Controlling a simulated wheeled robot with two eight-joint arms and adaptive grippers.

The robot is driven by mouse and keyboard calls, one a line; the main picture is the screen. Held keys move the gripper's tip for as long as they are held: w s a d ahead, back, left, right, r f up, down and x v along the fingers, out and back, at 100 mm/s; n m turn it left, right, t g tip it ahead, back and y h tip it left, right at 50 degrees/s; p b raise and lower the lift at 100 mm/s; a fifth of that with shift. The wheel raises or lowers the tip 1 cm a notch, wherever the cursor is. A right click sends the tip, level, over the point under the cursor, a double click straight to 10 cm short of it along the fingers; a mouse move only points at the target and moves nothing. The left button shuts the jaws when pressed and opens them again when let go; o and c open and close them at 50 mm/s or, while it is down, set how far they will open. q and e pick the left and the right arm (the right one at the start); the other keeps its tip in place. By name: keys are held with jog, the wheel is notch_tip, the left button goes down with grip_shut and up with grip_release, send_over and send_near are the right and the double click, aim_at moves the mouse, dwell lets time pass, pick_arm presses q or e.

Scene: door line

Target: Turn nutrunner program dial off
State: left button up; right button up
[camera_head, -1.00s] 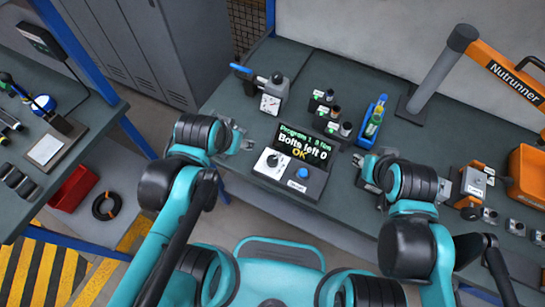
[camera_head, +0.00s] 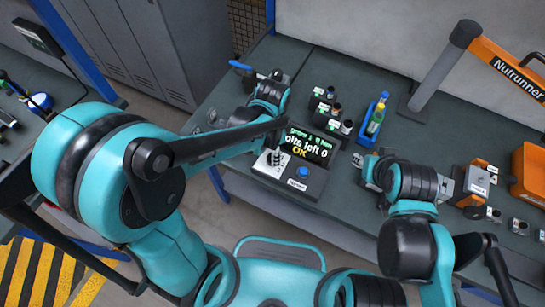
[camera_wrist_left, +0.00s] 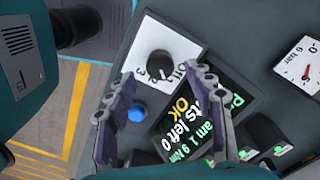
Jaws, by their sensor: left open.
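The dial (camera_wrist_left: 160,65) is a black round knob on a white plate with printed numbers, on the nutrunner controller box (camera_head: 305,183). In the left wrist view its pointer faces down, near the numbers; which mark it meets is hard to read. My left gripper (camera_wrist_left: 167,77) is open, with its fingertips to either side below the knob; whether they touch it I cannot tell. In the head view my left gripper (camera_head: 273,152) points down over the dial plate and hides most of the knob. My right gripper (camera_head: 366,172) is right of the box, its jaws unclear.
The box has a lit screen (camera_head: 313,147) with "OK" and a blue button (camera_wrist_left: 137,112). A gauge (camera_wrist_left: 306,65) stands beyond it.

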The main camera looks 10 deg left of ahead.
pick_arm(q)
jog(key=shift+f+b, duration=0.55)
jog(key=shift+f, duration=1.25)
jog(key=shift+c, duration=0.3)
jog(key=c, duration=1.1)
jog(key=shift+n, duration=0.3)
jog(key=n, duration=0.3)
jog(key=shift+n, duration=2.2)
